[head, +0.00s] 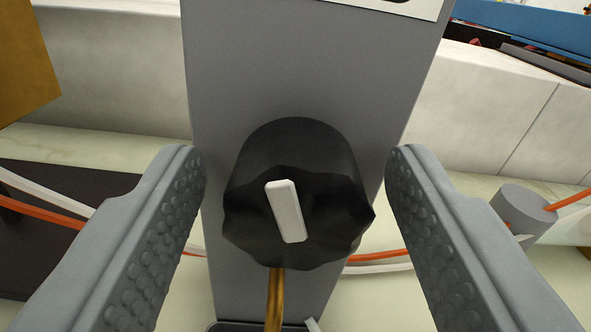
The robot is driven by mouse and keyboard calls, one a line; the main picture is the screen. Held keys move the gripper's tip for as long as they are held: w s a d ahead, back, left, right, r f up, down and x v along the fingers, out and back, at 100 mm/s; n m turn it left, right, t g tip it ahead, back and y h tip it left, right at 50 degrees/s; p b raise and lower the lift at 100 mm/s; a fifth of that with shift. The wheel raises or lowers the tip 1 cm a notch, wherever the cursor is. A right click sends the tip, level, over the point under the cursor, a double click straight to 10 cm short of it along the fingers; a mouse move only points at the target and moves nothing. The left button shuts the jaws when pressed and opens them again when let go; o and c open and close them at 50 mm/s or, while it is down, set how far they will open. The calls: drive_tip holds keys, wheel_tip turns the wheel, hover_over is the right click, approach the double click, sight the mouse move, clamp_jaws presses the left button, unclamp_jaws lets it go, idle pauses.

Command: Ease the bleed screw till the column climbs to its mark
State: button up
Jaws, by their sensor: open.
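A black lobed knob (335,212), which looks like the bleed screw, sticks out from a grey upright panel (310,55). A white bar (285,211) on its face stands nearly upright, its top leaning a little left. My gripper (297,165) is open, one studded finger on each side of the knob. Clear gaps show between both fingers and the knob, so neither finger appears to touch it. A brass-coloured tube or rod (274,300) runs down below the knob. No liquid column or mark can be made out in this view.
Orange and white tubes (377,257) run behind the panel and past both fingers. A grey cylinder (523,208) stands at the right. A brown block (22,60) is at the upper left, and a blue object (530,28) at the upper right.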

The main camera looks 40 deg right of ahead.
drive_tip(key=c, duration=1)
drive_tip(key=shift+m, duration=2)
drive_tip(key=o, duration=1)
drive_tip(key=shift+s, duration=0.1)
drive_tip(key=v, duration=1.7)
